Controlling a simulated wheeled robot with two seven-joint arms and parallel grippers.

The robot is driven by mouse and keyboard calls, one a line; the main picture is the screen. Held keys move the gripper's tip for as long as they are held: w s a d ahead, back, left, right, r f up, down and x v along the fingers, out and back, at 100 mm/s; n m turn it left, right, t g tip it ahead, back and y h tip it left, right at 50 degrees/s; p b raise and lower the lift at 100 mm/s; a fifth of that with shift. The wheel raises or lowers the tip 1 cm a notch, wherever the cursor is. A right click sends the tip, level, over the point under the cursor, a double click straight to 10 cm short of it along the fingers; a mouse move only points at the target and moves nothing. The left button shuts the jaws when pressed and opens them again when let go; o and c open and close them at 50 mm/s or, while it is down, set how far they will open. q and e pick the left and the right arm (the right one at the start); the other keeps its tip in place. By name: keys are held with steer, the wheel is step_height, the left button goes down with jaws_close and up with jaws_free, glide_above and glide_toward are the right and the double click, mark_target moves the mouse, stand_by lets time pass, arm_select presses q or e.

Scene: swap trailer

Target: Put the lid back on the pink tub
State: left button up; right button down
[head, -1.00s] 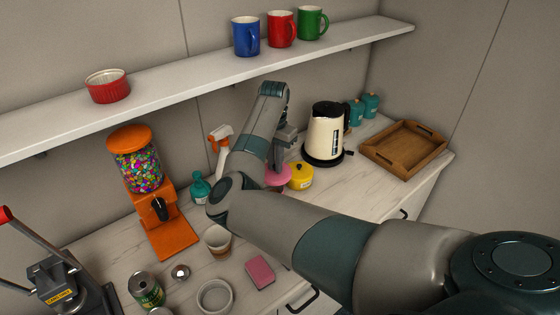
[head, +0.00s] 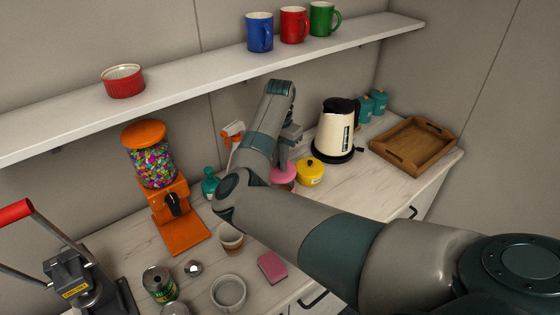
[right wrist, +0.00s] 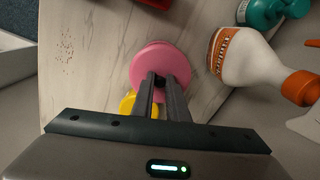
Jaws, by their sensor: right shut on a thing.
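The pink lid (head: 284,173) is a round disc on the counter's back half, just left of the yellow pot. It shows as a large pink disc in the right wrist view (right wrist: 150,62). My right gripper (head: 284,158) points down at it and is shut on its small dark knob (right wrist: 160,81). The pink tub is mostly hidden beneath the lid; a little of a pinkish body shows under the lid's front edge in the head view. I cannot tell whether lid and tub touch. My left gripper is not in view.
The yellow pot (head: 311,174) stands close on the right, the kettle (head: 334,132) behind it. A white-and-orange spray bottle (right wrist: 238,55) and a teal bottle (head: 210,184) stand on the left. A wooden tray (head: 412,147) is far right. The shelf (head: 200,72) runs above.

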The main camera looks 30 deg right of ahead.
mark_target(280, 173)
steer(key=shift+f+b, duration=1.95)
steer(key=shift+f, duration=0.95)
steer(key=shift+p, duration=1)
steer(key=shift+f+p, duration=0.15)
steer(key=shift+p, duration=0.7)
stand_by(1.2)
stand_by(0.4)
steer(key=c, duration=1.2)
jaws_free()
steer(key=shift+r, duration=0.2)
